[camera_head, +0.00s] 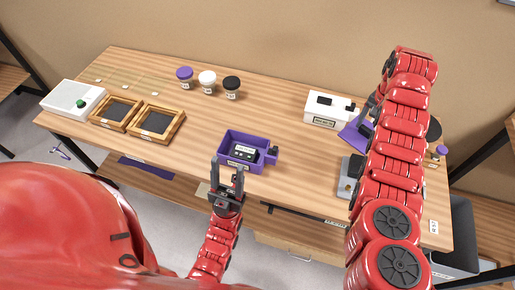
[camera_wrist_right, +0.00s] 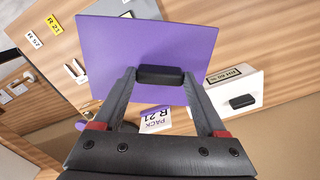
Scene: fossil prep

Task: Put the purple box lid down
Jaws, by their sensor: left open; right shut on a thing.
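The purple box lid (camera_wrist_right: 115,45) is a flat purple plate with a black handle (camera_wrist_right: 160,75). My right gripper (camera_wrist_right: 159,78) is shut on that handle. In the head view the lid (camera_head: 352,134) shows at the right of the table, partly hidden by my right arm, next to a white box. Whether it touches the table I cannot tell. My left gripper (camera_head: 229,178) is open and empty at the near side of this box.
A white box (camera_head: 322,107) with a black handle stands just left of the lid. A grey device (camera_head: 346,187) sits nearer the front edge. Three jars (camera_head: 207,81), two wooden frames (camera_head: 160,122) and a white device (camera_head: 70,98) are to the left. The table middle is clear.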

